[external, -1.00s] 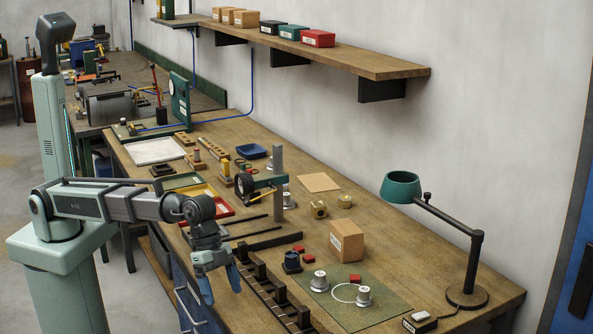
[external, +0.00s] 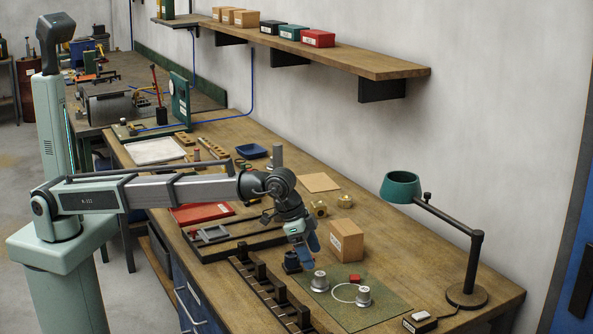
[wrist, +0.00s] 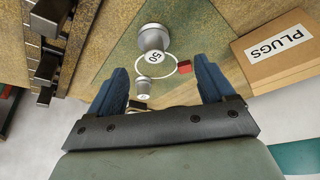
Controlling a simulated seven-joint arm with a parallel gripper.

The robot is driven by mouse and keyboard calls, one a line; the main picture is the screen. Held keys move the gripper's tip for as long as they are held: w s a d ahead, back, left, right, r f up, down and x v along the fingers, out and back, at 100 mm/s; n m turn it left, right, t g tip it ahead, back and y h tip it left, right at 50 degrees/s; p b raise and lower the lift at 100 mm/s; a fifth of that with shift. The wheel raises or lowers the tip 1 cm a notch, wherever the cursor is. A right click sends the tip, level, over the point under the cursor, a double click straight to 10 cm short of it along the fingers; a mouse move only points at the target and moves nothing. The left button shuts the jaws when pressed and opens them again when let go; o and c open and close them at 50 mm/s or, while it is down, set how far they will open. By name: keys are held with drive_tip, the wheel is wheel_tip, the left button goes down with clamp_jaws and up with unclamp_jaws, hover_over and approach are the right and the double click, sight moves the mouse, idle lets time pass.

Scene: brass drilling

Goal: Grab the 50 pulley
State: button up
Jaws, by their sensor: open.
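The 50 pulley (wrist: 153,41) is a silver-grey pulley with a pale top reading 50, in the upper middle of the wrist view. It appears to be the left pulley (external: 320,282) on the green mat in the external view. A similar pulley (wrist: 146,86) stands farther off, its label too small to read; it also shows in the external view (external: 363,297). My gripper (external: 307,250) is open and empty, above and left of the left pulley. Its blue fingers (wrist: 160,68) spread either side of the pulleys in the wrist view, apart from both.
A cardboard box marked PLUGS (wrist: 283,48) stands beside the green mat (external: 375,315). A white ring (external: 344,292) and a red block (external: 355,278) lie near the pulleys. A dark rack (external: 270,295) runs along the front. A lamp (external: 467,290) stands right.

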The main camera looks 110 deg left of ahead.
sight(318, 273)
drive_tip(key=shift+x, duration=1.45)
drive_tip(key=x, duration=0.2)
drive_tip(key=d+x, duration=0.1)
drive_tip(key=x, duration=0.1)
drive_tip(key=shift+w+a+f, duration=0.1)
drive_tip(key=shift+w+f, duration=0.1)
drive_tip(key=shift+f, duration=0.4)
drive_tip(key=shift+c, duration=0.5)
drive_tip(key=c, duration=1.1)
